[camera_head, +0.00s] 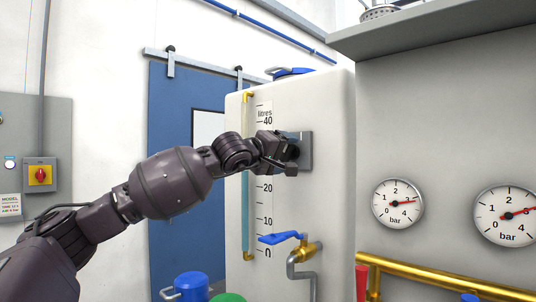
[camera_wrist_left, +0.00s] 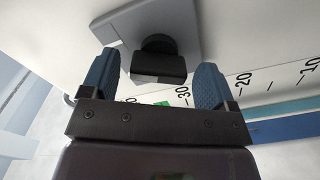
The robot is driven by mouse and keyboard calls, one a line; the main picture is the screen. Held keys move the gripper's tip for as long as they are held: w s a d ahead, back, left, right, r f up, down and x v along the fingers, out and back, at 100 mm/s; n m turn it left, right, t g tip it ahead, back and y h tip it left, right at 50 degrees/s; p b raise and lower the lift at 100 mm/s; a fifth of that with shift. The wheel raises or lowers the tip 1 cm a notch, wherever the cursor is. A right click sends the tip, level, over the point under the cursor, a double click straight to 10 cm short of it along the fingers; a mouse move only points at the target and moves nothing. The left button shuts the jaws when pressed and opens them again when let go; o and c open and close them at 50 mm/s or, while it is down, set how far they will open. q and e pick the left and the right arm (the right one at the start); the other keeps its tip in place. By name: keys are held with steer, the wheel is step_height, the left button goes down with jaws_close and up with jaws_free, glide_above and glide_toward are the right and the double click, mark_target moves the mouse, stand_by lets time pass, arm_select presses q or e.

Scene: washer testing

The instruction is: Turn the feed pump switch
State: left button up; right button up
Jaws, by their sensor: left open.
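A black knob (camera_wrist_left: 157,62) on a grey plate (camera_wrist_left: 190,25) sits between my left gripper's blue fingers in the left wrist view. Gaps show on both sides, so the fingers look apart from it. In the head view this plate (camera_head: 306,150) is on the front of the white tank, and my left gripper (camera_head: 284,156) is in front of it, hiding the knob. My left gripper is open. A red rotary switch on a yellow plate (camera_head: 40,176) is on the grey panel at far left. No label shows which one is the feed pump switch. My right gripper is out of view.
The white tank (camera_head: 335,200) has a litre scale (camera_head: 266,190) and a blue-handled valve (camera_head: 282,238) below my gripper. Two pressure gauges (camera_head: 398,203) are on the grey wall at right, above a brass pipe (camera_head: 430,280). A blue door (camera_head: 175,130) is behind my arm.

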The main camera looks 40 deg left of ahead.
arm_select(q)
steer(key=s, duration=0.4)
steer(key=shift+a, duration=0.2)
steer(key=p, duration=0.3)
glide_toward(283, 153)
stand_by(0.5)
stand_by(0.5)
